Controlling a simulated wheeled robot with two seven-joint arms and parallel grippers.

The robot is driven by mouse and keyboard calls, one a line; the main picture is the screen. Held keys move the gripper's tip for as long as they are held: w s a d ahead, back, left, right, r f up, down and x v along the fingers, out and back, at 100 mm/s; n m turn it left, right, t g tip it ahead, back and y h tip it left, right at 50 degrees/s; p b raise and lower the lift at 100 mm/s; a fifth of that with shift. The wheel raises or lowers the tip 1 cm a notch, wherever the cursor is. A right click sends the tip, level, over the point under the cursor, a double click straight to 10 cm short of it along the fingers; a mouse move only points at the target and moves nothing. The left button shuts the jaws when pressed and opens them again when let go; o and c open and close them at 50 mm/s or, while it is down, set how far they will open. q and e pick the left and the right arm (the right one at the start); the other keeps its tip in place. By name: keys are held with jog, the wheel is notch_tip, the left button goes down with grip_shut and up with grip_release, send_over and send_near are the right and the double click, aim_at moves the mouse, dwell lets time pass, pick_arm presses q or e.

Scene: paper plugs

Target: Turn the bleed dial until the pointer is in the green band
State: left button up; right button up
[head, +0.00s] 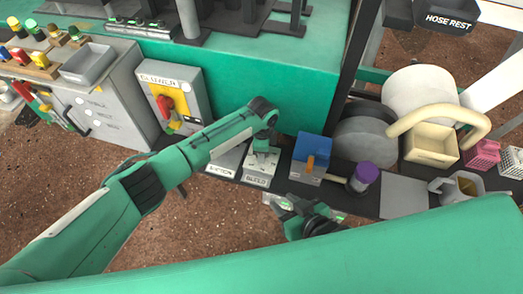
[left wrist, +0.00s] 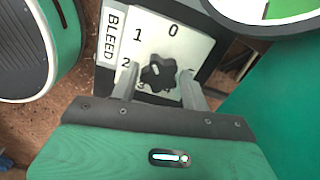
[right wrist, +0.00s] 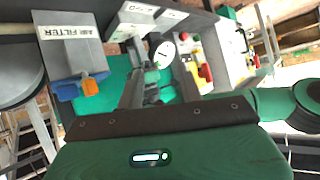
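The bleed dial (left wrist: 158,73) is a black lobed knob on a pale plate marked BLEED, with numbers 0 to 3 around it. My left gripper (left wrist: 160,82) is open, with one finger on each side of the knob; I cannot tell whether they touch it. In the head view my left gripper (head: 264,142) hides the knob above the BLEED box (head: 260,170). A round gauge face (left wrist: 272,10) with a green part is cut off at the top right of the left wrist view; its pointer is not visible. My right gripper (head: 312,222) is apart from the dial; its fingers (right wrist: 160,85) are open in the right wrist view.
A blue-topped air filter box (head: 311,152) with an orange lever stands right of the BLEED box. A purple-capped part (head: 366,172) is further right. A grey box with a red and yellow switch (head: 172,98) stands left. A green machine wall (head: 275,85) rises behind.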

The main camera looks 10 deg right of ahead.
pick_arm(q)
jog(key=c, duration=0.5)
